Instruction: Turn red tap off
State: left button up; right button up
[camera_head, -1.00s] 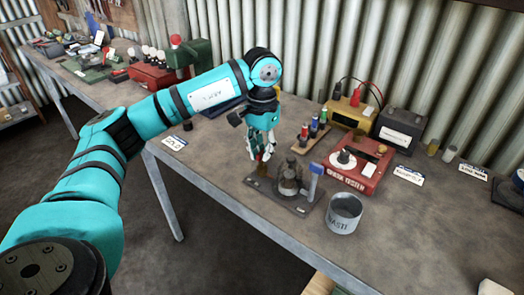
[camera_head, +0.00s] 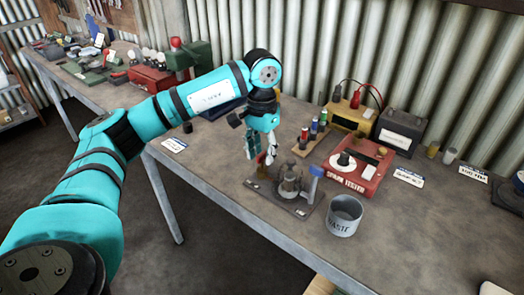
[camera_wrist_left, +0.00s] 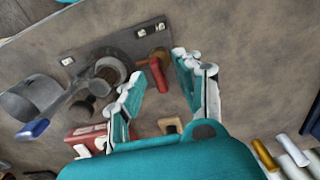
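The red tap (camera_head: 261,159) is a small red lever on a brass body, mounted on a dark metal plate (camera_head: 303,209) on the bench. In the left wrist view the red lever (camera_wrist_left: 158,75) lies between the fingers, near the tips, with visible gaps beside it. My left gripper (camera_head: 261,152) is open and points down over the tap; it also shows in the left wrist view (camera_wrist_left: 157,77). In the head view the fingers partly hide the tap. My right gripper is not in view.
On the same plate stand a round metal fitting (camera_head: 290,180) and a blue-handled lever (camera_head: 316,171). A grey waste tin (camera_head: 344,216) and a red spark tester (camera_head: 355,172) stand to the right. Batteries in a wooden rack (camera_head: 312,135) are behind. Bare bench lies front left.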

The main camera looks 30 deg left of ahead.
aim_at(262, 153)
pick_arm(q)
notch_tip(262, 153, up, 12)
dwell(0.4)
jog(key=shift+f, duration=0.1)
dwell(0.4)
